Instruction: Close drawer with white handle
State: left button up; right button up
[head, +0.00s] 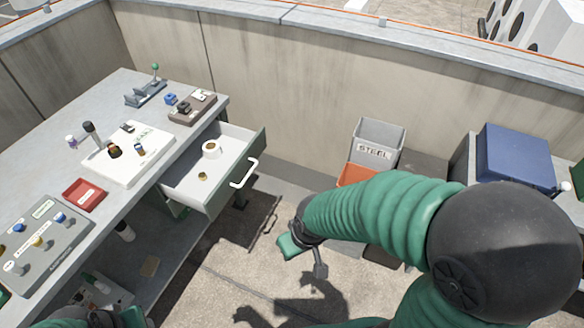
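The drawer (186,191) with the white handle (245,173) stands pulled out from the right side of the grey workbench (45,133). A white roll and a small brass-coloured piece lie inside it. My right gripper (304,260) hangs over the floor to the right of and nearer than the handle, apart from it. Its two fingers are spread with nothing between them. Part of my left arm or gripper (103,318) shows at the bottom left edge, mostly cut off; its fingers cannot be made out.
The bench top holds a white board (130,160), a red tray (85,194) and a grey control panel (42,245). A grey bin marked STEEL (377,137) and an orange bin (356,175) stand by the wall. A blue box (515,155) is at right. Floor beside the drawer is clear.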

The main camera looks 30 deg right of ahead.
aim_at(241, 148)
jog(key=z, duration=0.45)
jog(key=i+j+u, duration=0.3)
jog(key=i+j, duration=0.35)
jog(key=i, duration=0.1)
